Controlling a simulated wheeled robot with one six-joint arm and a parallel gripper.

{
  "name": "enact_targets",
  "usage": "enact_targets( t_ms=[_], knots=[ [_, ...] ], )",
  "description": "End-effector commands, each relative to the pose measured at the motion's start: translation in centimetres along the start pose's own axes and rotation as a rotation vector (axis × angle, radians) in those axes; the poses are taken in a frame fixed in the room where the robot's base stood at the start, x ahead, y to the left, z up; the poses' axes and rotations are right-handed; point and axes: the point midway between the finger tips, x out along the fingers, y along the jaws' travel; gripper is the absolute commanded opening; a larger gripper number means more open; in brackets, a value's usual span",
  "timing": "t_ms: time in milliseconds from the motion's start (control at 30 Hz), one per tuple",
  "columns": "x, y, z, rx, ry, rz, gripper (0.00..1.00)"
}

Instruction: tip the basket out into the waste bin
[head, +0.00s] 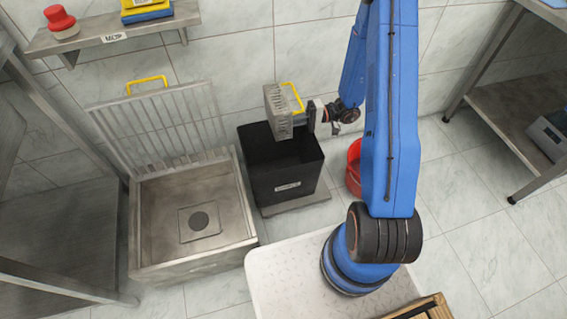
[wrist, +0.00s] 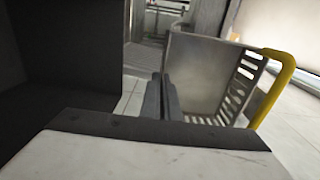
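The grey metal basket (head: 277,112) with slotted walls and a yellow handle (head: 292,96) is held up over the black waste bin (head: 267,180). It is turned onto its side. In the wrist view the basket (wrist: 200,75) stands just beyond the fingers, its yellow handle (wrist: 278,88) at the right. My gripper (head: 312,118) is at the basket's right side; in the wrist view its dark fingers (wrist: 162,98) are close together at the basket's edge, shut on it. No contents show in the basket. The bin's floor is dark.
A steel basin (head: 150,250) with a raised grate (head: 160,130) stands left of the bin. A red bucket (head: 354,168) is close on the bin's right. A wall shelf (head: 100,40) carries a red button (head: 60,20). A steel table (head: 515,90) is at the right.

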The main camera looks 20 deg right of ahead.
Motion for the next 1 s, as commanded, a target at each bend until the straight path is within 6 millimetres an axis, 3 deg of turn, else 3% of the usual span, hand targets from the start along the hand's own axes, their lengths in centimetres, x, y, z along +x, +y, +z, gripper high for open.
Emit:
enact_targets(
  t_ms=[1000],
  knots=[
    [0.0, -3.2, 0.1, -0.013, 0.018, 0.617, 0.0]
  ],
)
